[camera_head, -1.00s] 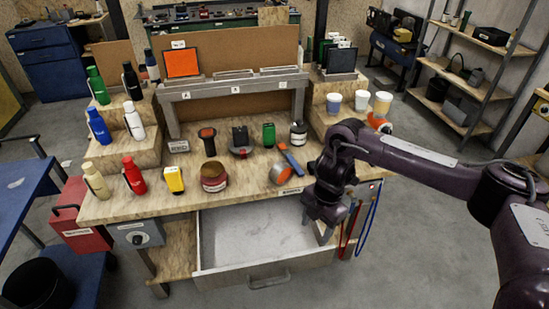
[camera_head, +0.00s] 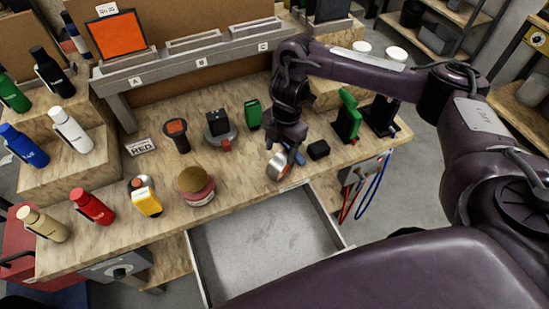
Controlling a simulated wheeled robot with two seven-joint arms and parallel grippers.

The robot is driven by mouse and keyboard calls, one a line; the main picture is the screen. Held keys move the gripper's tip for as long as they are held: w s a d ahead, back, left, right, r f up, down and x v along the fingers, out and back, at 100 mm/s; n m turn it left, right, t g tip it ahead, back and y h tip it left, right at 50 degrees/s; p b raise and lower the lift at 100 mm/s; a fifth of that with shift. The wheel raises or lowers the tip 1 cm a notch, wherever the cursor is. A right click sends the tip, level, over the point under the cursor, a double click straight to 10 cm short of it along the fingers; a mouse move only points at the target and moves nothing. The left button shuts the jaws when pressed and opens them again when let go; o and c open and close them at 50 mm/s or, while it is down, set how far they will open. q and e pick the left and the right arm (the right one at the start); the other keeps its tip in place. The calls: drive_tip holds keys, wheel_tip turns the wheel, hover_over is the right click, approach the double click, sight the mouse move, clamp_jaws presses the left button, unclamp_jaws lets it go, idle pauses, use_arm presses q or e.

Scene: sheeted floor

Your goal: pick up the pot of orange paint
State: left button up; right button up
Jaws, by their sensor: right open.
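A blue strip beside the tin is partly covered by the gripper. My left gripper is out of view.
An open, empty-looking drawer (camera_head: 265,250) juts out below the bench edge. A jar with a brown lid (camera_head: 195,186) and a yellow item (camera_head: 146,202) stand to the left. A small black block (camera_head: 318,149) and a green item (camera_head: 347,115) are to the right.

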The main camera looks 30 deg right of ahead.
sight(279, 157)
drive_tip(key=shift+s+a+f, duration=0.1)
drive_tip(key=shift+s+f, duration=0.1)
drive_tip(key=shift+f, duration=0.45)
drive_tip(key=shift+s+f, duration=0.1)
drive_tip(key=shift+f, duration=0.25)
drive_tip(key=f, duration=0.4)
drive_tip(key=shift+a+f, duration=0.2)
drive_tip(key=shift+a, duration=0.15)
drive_tip(key=c, duration=0.4)
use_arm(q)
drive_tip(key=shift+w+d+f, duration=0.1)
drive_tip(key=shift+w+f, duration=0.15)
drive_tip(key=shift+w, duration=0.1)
use_arm(e)
clamp_jaws()
drive_tip(key=shift+r, duration=0.15)
